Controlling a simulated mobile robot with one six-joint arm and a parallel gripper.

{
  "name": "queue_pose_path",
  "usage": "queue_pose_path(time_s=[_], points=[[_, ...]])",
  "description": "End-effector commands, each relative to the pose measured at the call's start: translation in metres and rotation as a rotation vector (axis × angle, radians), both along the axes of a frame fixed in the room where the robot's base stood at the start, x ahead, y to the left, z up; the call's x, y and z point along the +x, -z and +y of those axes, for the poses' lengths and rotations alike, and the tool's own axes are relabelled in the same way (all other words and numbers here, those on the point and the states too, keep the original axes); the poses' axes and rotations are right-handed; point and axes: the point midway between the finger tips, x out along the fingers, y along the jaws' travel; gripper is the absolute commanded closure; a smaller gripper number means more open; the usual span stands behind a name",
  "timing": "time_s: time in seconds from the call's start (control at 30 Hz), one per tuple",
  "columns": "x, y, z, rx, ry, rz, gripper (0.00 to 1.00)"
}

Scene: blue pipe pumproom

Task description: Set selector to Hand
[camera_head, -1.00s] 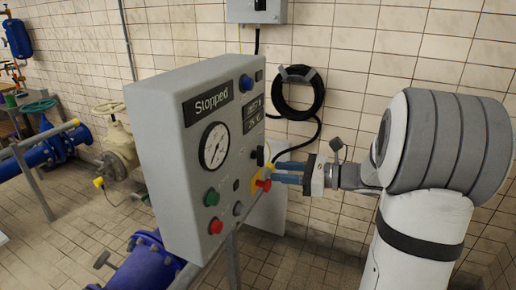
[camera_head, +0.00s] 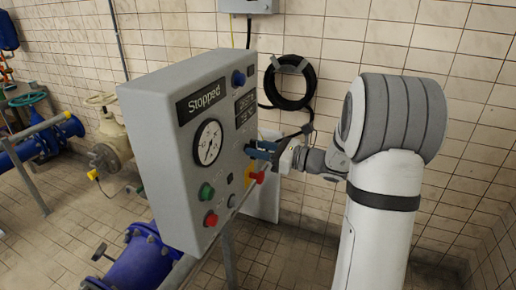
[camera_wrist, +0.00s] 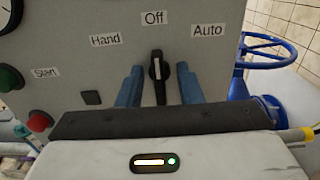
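The selector (camera_wrist: 157,75) is a black knob with a white mark on the grey control panel (camera_head: 165,150). In the wrist view it stands upright, its mark towards the "Off" label (camera_wrist: 154,18). The "Hand" label (camera_wrist: 105,40) is at its upper left and the "Auto" label (camera_wrist: 207,30) at its upper right. My gripper (camera_wrist: 159,68) is open, with one blue finger on each side of the selector and a visible gap on both sides. In the head view my gripper (camera_head: 262,150) is at the panel's right part and its fingers hide the selector.
A red button on a yellow base (camera_head: 256,177) sits just below my fingers. Green (camera_head: 206,191) and red (camera_head: 211,219) buttons are lower left on the panel. A coiled black hose (camera_head: 289,82) hangs on the wall behind. A blue handwheel (camera_wrist: 268,50) is right of the panel.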

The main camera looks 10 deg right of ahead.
Motion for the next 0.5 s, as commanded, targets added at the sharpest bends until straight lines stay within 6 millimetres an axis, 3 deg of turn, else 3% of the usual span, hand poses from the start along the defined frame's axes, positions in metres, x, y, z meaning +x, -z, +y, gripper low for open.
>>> queue_pose_path(time_s=[0.07,0.5], points=[[-0.0001,0.0001,-0.0003,0.000,0.000,0.000,0.67],[-0.0001,-0.0002,-0.0012,-0.001,0.002,-0.001,1.00]])
